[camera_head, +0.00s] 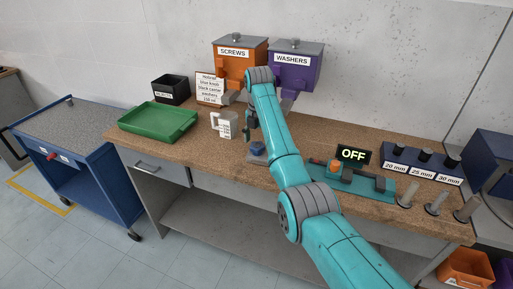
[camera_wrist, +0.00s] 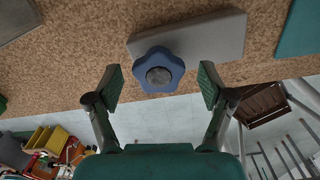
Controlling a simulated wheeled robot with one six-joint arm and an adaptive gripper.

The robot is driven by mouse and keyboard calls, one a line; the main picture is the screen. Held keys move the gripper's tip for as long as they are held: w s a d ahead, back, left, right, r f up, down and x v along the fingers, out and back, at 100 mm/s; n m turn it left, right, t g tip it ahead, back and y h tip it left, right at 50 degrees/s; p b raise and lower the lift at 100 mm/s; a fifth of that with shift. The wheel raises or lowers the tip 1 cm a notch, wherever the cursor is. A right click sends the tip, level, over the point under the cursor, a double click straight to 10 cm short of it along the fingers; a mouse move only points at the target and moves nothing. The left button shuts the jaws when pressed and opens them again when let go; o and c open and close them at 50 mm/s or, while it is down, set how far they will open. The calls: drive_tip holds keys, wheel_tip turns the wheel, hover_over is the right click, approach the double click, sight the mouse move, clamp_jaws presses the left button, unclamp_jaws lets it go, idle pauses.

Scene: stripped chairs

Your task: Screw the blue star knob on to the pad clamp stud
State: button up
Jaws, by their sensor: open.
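The blue star knob (camera_wrist: 158,56) has a round grey centre in the wrist view. It overlaps the front edge of a light grey plate (camera_wrist: 215,38). My gripper (camera_wrist: 160,86) is open, with one finger to the left and one to the right of the knob, both apart from it. In the head view the blue knob (camera_head: 257,148) shows small on the bench, just left of my forearm. I cannot make out the pad clamp stud; whether the knob's grey centre is a stud end is unclear.
A green tray (camera_head: 158,122) and a black bin (camera_head: 171,90) are further left. Screws (camera_head: 240,60) and washers (camera_head: 295,66) dispensers hang behind. A teal fixture (camera_head: 358,182) with an OFF display (camera_head: 353,155) stands right of my arm.

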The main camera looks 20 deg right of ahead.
drive_tip(key=n, duration=0.6)
drive_tip(key=shift+w+a, duration=0.1)
idle(0.3)
drive_tip(key=shift+f, duration=1.2)
clamp_jaws()
